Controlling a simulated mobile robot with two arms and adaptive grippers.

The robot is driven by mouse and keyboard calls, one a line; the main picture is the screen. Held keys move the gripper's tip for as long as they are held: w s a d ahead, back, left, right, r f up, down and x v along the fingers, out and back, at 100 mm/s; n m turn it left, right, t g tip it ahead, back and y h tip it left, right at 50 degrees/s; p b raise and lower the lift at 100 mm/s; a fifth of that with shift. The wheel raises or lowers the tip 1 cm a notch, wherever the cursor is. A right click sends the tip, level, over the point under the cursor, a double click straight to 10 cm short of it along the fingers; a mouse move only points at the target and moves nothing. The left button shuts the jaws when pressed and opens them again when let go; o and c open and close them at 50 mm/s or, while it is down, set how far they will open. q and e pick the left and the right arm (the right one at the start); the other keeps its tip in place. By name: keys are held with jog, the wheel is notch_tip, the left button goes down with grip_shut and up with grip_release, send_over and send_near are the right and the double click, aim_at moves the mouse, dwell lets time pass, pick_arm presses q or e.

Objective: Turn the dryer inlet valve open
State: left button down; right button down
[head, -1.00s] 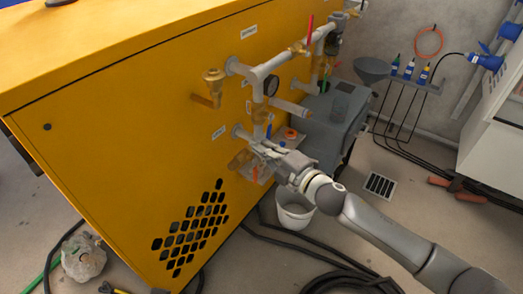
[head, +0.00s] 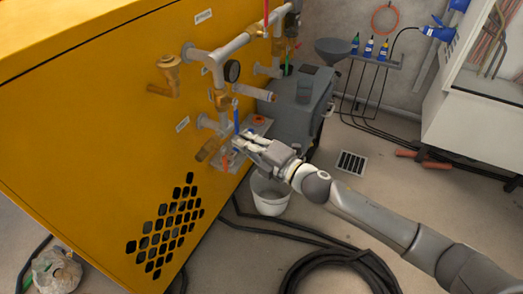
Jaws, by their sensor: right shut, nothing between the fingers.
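My right gripper (head: 240,142) reaches in from the right to the lower pipework on the yellow cabinet. It is shut and empty, its tips close beside a blue lever handle (head: 237,120) that stands upright; I cannot tell if they touch. A brass fitting (head: 208,149) sits on the lower pipe, left of the gripper, and a small orange-red handle (head: 225,164) hangs below. A red lever handle (head: 266,12) stands upright on the upper pipe. My left gripper is not in view.
The yellow cabinet (head: 90,150) fills the left. A grey machine (head: 300,100) stands behind, a white bucket (head: 270,194) below. Black hose (head: 340,272) lies coiled on the floor.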

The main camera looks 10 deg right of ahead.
jog(key=v, duration=0.8)
jog(key=shift+s, duration=0.25)
jog(key=shift+d+m, duration=0.15)
jog(key=shift+m, duration=0.15)
